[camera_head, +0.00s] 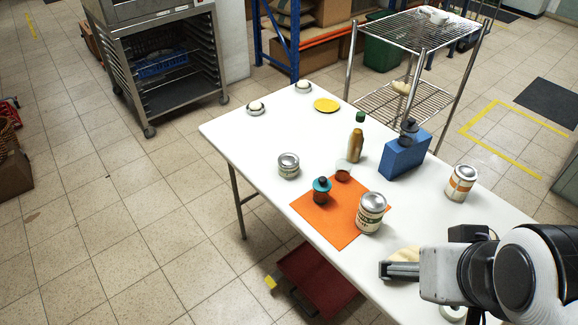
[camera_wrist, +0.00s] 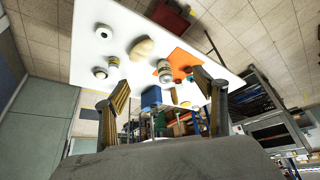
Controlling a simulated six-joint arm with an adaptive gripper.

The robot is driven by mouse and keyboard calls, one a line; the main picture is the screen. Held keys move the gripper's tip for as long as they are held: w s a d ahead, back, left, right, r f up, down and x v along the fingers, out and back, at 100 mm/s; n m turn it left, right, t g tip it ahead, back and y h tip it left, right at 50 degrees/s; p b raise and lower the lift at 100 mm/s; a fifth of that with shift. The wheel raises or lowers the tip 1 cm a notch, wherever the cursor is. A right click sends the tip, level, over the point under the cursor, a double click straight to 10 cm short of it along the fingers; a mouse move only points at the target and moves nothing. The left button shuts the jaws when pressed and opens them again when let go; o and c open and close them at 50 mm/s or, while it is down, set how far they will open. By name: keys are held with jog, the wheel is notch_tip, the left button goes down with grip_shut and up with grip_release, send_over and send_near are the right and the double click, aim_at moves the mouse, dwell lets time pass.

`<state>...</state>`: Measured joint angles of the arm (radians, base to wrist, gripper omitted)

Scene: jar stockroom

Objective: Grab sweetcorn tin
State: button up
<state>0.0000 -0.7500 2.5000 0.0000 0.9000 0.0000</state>
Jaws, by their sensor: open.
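Three tins stand on the white table, and I cannot read their labels well enough to tell which is sweetcorn. A large tin with a cream and green label (camera_head: 371,212) stands upright at the right edge of the orange mat; it also shows in the wrist view (camera_wrist: 165,71). A tin with an orange band (camera_head: 460,183) stands farther right, also in the wrist view (camera_wrist: 113,65). A smaller silver-topped tin (camera_head: 288,165) stands left of the mat. My gripper (camera_head: 388,270) is open and empty, near the table's front right; its spread fingers show in the wrist view (camera_wrist: 161,83).
On the orange mat (camera_head: 325,232) stand a teal-capped bottle (camera_head: 321,191) and a small cup (camera_head: 343,171). A blue box (camera_head: 405,155) and green-capped bottle (camera_head: 357,138) stand behind. A cream lump (camera_head: 405,255) lies behind my gripper.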

jog(key=w+a+f+t+y, duration=0.15)
jog(key=w+a, duration=0.35)
jog(key=w, duration=0.7)
jog(key=w+a+f+t, duration=0.2)
jog(key=w+a, duration=0.3)
jog(key=w, duration=0.7)
jog(key=w+a+f+t+y, duration=0.1)
jog(key=w+a, duration=0.5)
jog(key=w, duration=0.6)
jog(key=w+a+f+t, duration=0.3)
jog(key=w+a+f, duration=0.3)
jog(key=w+f, duration=0.5)
jog(key=t+h, duration=0.1)
jog(key=h, duration=0.1)
send_near(288, 162)
jog(key=w, duration=0.3)
jog(key=shift+w+a, duration=0.15)
jog(key=shift+a+f+t+h, duration=0.1)
jog(key=shift+f+t+h, duration=0.15)
jog(key=shift+f, duration=0.4)
jog(key=shift+x, duration=1.25)
jog(key=shift+f, duration=0.1)
